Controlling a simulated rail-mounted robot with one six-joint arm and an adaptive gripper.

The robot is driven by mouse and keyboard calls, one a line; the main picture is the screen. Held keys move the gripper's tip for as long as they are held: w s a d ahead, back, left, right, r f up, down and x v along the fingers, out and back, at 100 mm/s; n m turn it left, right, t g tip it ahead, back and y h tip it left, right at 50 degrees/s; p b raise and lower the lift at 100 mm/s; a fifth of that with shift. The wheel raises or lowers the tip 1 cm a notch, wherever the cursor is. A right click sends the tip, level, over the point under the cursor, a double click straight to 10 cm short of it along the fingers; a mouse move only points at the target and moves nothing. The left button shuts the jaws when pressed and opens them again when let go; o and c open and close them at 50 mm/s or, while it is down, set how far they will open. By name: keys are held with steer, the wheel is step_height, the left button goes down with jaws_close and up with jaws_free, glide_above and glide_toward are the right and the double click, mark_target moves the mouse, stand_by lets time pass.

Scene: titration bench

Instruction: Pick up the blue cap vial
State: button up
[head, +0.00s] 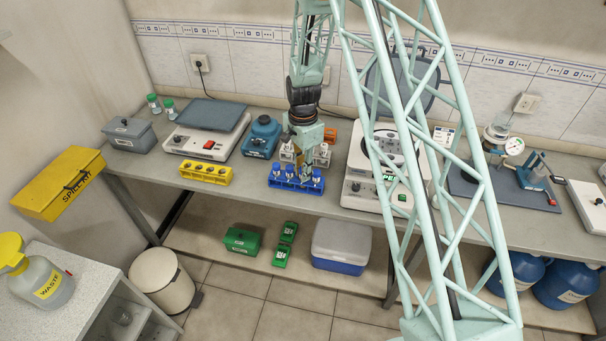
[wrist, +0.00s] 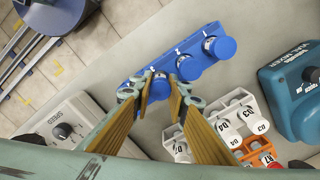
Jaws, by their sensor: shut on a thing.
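The blue rack (head: 296,185) stands near the front edge of the bench in the head view, holding several vials with blue caps. In the wrist view the rack (wrist: 178,48) runs diagonally, with two blue cap vials (wrist: 222,46) (wrist: 188,67) in plain sight to the right of my gripper. My gripper (wrist: 163,88) points down at the rack and is shut on a blue cap vial (wrist: 160,84), with one finger on each side of it. In the head view my gripper (head: 306,172) is over the right part of the rack; its fingers partly hide the held vial.
White racks (wrist: 236,118) and an orange rack (wrist: 262,152) stand close behind the blue rack. The teal vial mixer (wrist: 296,90) is at the right of the wrist view. A yellow rack (head: 206,173) stands left on the bench, with bare bench between it and the blue rack.

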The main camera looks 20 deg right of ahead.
steer(key=shift+r+b, duration=0.35)
steer(key=shift+r, duration=4.55)
